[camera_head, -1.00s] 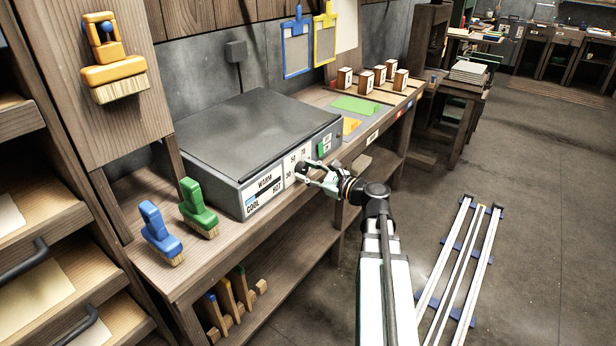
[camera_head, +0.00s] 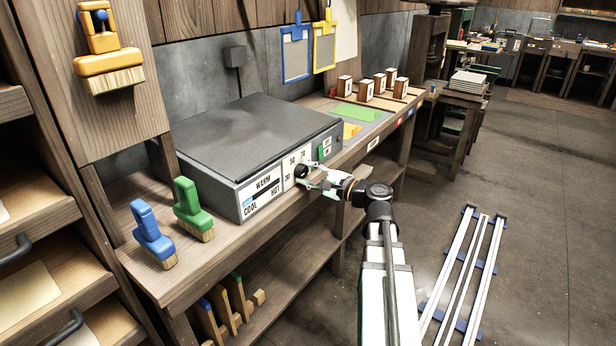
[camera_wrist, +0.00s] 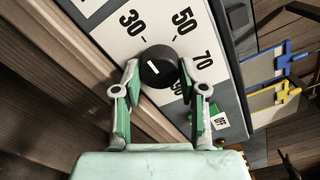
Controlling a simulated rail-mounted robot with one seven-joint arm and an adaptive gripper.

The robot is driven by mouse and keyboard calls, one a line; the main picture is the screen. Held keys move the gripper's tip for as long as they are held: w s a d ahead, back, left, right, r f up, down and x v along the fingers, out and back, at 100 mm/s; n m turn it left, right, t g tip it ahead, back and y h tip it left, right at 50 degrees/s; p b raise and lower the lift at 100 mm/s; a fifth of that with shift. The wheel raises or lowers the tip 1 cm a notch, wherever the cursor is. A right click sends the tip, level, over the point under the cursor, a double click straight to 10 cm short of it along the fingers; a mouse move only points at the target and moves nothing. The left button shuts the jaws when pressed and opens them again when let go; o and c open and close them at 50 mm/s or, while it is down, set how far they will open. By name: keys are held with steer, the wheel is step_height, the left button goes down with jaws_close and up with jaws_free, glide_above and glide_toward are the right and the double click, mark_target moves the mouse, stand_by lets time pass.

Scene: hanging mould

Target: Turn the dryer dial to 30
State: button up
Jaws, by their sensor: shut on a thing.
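The dryer (camera_head: 262,140) is a grey box on the workbench with a white front panel. Its dial (camera_wrist: 159,64) is a round black knob with a short white mark, and it also shows in the head view (camera_head: 301,171). The numbers 30 (camera_wrist: 132,22), 50, 70 and 90 stand around the dial. The mark is slanted; I cannot tell which number it points to. My gripper (camera_wrist: 158,72) is shut on the dial, one finger on each side, and also shows in the head view (camera_head: 308,175). The fingers partly cover the 90.
A green OFF switch (camera_head: 322,152) sits beside the dial panel. A green brush (camera_head: 192,208) and a blue brush (camera_head: 152,233) stand left of the dryer. Several small wooden blocks (camera_head: 366,91) stand at the bench's far end. Floor rails (camera_head: 461,270) lie at the right.

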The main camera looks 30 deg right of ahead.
steer(key=shift+w, duration=0.1)
steer(key=o, duration=1.1)
steer(key=shift+o, duration=0.2)
steer(key=v, duration=1.2)
